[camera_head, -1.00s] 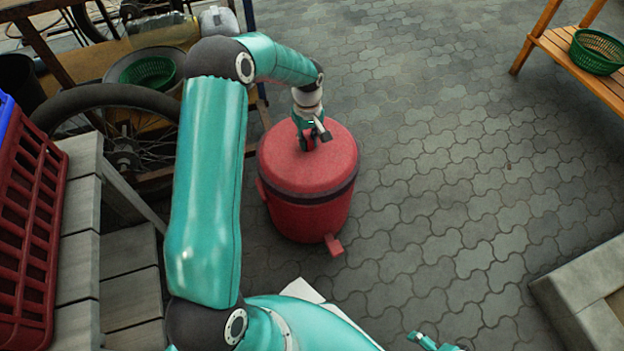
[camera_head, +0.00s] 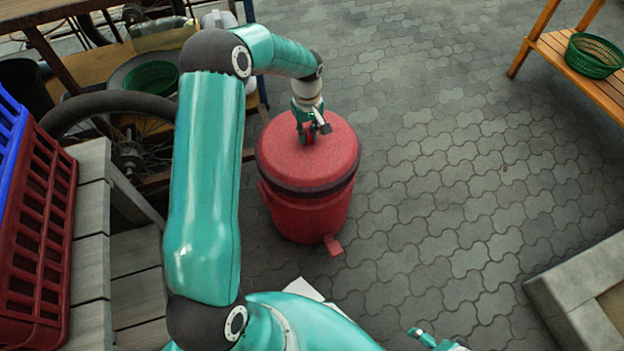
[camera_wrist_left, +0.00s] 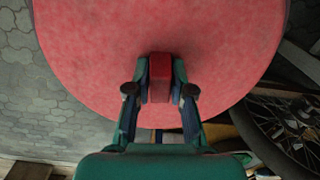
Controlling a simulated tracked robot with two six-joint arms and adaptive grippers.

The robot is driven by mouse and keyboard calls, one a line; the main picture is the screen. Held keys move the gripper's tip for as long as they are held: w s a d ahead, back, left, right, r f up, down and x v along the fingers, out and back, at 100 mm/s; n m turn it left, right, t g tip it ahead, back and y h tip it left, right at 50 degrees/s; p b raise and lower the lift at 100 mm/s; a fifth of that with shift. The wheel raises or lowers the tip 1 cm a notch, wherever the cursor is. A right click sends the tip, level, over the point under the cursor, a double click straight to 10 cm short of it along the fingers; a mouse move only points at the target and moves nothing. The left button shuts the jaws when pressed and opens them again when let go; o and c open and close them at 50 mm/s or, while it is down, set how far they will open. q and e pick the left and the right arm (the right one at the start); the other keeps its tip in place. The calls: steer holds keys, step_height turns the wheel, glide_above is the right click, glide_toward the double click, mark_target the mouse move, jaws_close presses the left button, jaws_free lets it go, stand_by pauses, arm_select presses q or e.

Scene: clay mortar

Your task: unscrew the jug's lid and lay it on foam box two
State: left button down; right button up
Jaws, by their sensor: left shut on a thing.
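The red jug (camera_head: 305,218) stands on the paving in the middle of the head view, its spout at the front. Its round red lid (camera_head: 325,165) has a dark band at the lower edge. The lid looks slightly raised above the body; a clear gap is hard to make out. My left gripper (camera_head: 308,138) reaches down from above and is shut on the lid's red grip (camera_wrist_left: 159,78), between both fingers in the left wrist view. Part of my right gripper (camera_head: 425,338) shows at the bottom edge; its jaw state is unclear. I cannot identify foam box two.
A red crate (camera_head: 38,235) sits on grey slats (camera_head: 92,255) at left. A bicycle wheel (camera_head: 75,105) and green basket (camera_head: 152,76) are behind. A wooden bench (camera_head: 565,70) holds another green basket (camera_head: 592,56). A pale edged box (camera_head: 565,295) is lower right. Paving between is clear.

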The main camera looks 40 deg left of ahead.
arm_select(q)
steer(key=shift+r+p, duration=1.25)
steer(key=shift+r, duration=0.85)
